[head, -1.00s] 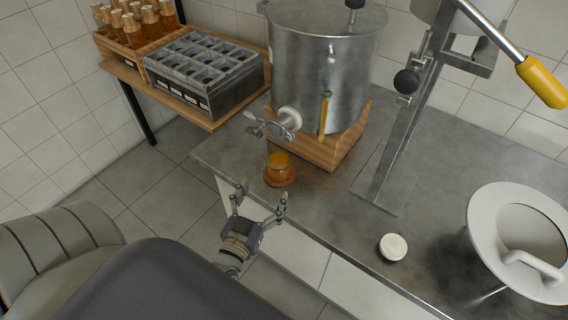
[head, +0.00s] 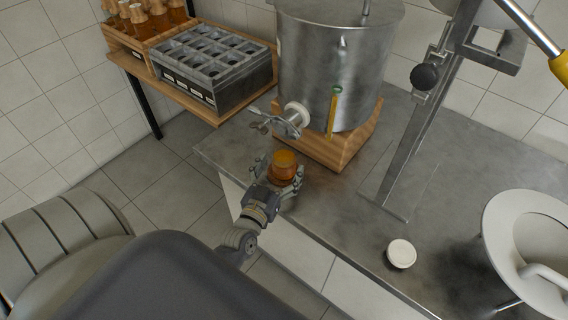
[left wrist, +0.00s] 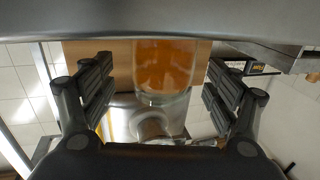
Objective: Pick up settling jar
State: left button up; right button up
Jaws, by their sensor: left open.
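The settling jar (head: 284,163), a small glass jar of amber honey, stands on the steel bench below the tank's tap. My left gripper (head: 280,176) is open, with its two fingers on either side of the jar. In the left wrist view the jar (left wrist: 164,68) shows between the two finger pads (left wrist: 160,90), with a visible gap on each side. The jar's base is partly hidden by the gripper in the head view. My right gripper is not in view.
The steel tank (head: 335,70) with its tap (head: 290,120) stands on a wooden block (head: 345,145) just behind the jar. A white lid (head: 401,253) lies on the bench (head: 350,215) to the right. A metal stand (head: 415,150) rises beyond. A shelf at left holds a grey rack (head: 215,65) and bottles.

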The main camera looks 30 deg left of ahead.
aim_at(280, 166)
pick_arm(q)
jog(key=w, duration=0.1)
jog(key=w+a, duration=0.1)
jog(key=w, duration=0.1)
jog(key=shift+w, duration=0.1)
jog(key=shift+d, duration=0.1)
jog(key=shift+c, duration=0.2)
jog(key=c, duration=1.4)
jog(key=shift+r, duration=0.1)
